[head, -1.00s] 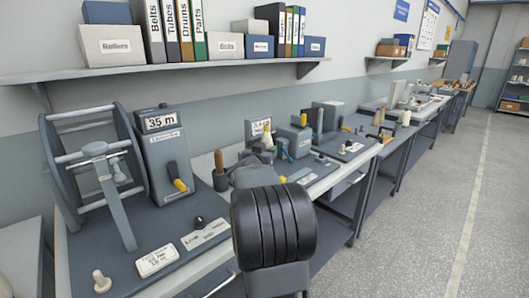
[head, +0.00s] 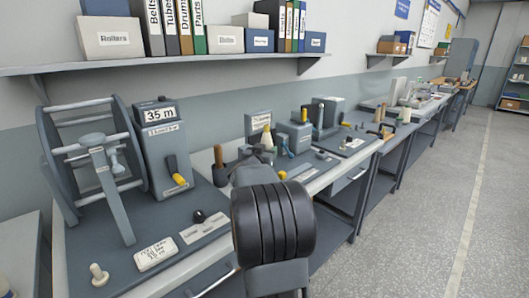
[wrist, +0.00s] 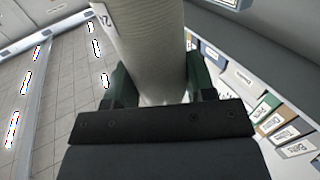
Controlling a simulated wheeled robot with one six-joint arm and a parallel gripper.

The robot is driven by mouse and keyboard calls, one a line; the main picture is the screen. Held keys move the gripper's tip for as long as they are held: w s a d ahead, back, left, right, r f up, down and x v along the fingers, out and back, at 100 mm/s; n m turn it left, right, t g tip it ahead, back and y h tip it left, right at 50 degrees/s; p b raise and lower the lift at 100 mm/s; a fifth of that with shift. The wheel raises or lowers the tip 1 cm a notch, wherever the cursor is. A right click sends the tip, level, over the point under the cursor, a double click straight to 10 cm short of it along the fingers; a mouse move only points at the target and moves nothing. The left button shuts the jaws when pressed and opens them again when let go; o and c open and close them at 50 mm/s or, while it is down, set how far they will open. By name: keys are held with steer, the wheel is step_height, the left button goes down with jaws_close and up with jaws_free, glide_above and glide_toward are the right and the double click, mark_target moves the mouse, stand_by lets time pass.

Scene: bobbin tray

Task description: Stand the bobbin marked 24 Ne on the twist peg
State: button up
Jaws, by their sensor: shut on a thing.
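A cream bobbin (wrist: 148,45) stands between the green-padded jaws of my gripper (wrist: 158,88) in the wrist view. The gripper is shut on it. A white label (wrist: 102,15) on the bobbin's left side is turned mostly away; a "2" seems to show, the rest is hidden. In the head view my dark arm covers most of the gripper, and a small cream cone (head: 267,138) shows just above it, apparently the held bobbin. I cannot tell which post is the twist peg; no readable label marks it.
A reel (head: 92,160) and a "35 m" counter box (head: 160,150) with a yellow-handled crank stand on the near bench at left. A brown-topped post (head: 219,165) is left of my arm. Several instruments (head: 300,135) stand beyond. The floor (head: 430,210) at right is clear.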

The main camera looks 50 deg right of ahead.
steer(key=shift+f+b, duration=1)
steer(key=shift+f, duration=0.45)
steer(key=o, duration=1)
steer(key=shift+o, duration=0.2)
steer(key=v, duration=1.4)
steer(key=shift+d, duration=0.1)
